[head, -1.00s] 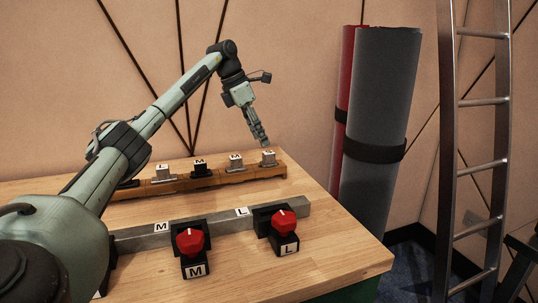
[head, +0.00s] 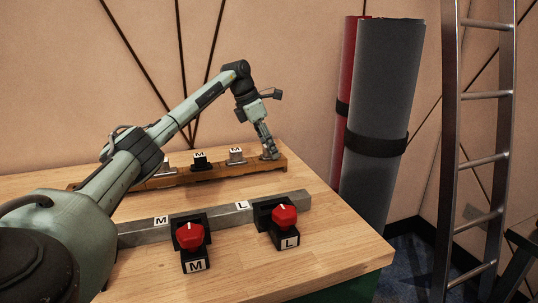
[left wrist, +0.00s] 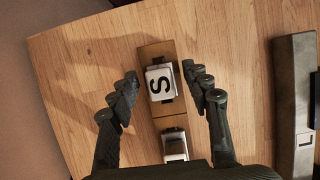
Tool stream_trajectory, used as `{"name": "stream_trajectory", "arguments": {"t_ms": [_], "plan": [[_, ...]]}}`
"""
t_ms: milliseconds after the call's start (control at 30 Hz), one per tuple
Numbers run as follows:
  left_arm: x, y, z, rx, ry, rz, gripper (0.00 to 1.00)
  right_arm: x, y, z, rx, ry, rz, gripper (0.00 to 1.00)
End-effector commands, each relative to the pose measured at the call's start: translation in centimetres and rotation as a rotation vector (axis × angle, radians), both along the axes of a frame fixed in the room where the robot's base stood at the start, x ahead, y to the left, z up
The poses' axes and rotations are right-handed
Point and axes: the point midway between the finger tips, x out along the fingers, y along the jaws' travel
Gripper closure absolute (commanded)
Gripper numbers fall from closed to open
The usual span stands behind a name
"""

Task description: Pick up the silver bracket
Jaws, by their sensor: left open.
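A silver bracket with a white "S" label (left wrist: 160,84) sits at the end of the wooden rail (left wrist: 154,50) in the left wrist view. My left gripper (left wrist: 160,72) is open, with one finger on each side of this bracket and a visible gap on both sides. In the head view my left gripper (head: 269,154) points down at the right end of the rail and mostly hides that bracket. Another silver bracket, labelled "M" (head: 236,157), stands on the rail to its left. My right gripper is not in view.
A black "M" bracket (head: 200,162) stands further left on the wooden rail. A grey metal bar (head: 230,214) lies nearer on the table, with two red-knobbed black clamps (head: 190,237) on it. Rolled mats (head: 385,110) and a ladder (head: 485,155) stand to the right.

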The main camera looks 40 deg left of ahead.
Motion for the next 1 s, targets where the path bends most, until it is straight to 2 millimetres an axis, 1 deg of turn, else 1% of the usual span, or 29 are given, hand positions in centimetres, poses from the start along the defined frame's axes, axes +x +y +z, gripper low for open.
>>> {"name": "stream_trajectory", "arguments": {"t_ms": [67,200,433,467,800,867,1000], "plan": [[0.0,0.0,0.0,0.000,0.000,0.000,0.53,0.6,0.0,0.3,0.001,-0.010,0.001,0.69],[0.0,0.0,0.0,0.000,0.000,0.000,0.70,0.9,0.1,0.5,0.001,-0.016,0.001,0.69],[0.0,0.0,0.1,0.000,0.000,0.000,0.99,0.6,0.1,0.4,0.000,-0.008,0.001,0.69],[0.0,0.0,0.1,0.000,0.000,0.000,1.00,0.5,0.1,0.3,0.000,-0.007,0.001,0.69],[0.0,0.0,0.3,-0.001,-0.002,0.000,1.00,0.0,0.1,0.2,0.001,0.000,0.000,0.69],[0.0,0.0,0.5,0.000,-0.002,0.000,1.00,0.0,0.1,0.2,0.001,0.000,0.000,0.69],[0.0,0.0,1.8,-0.001,-0.004,0.000,1.00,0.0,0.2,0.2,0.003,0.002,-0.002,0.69]]}}
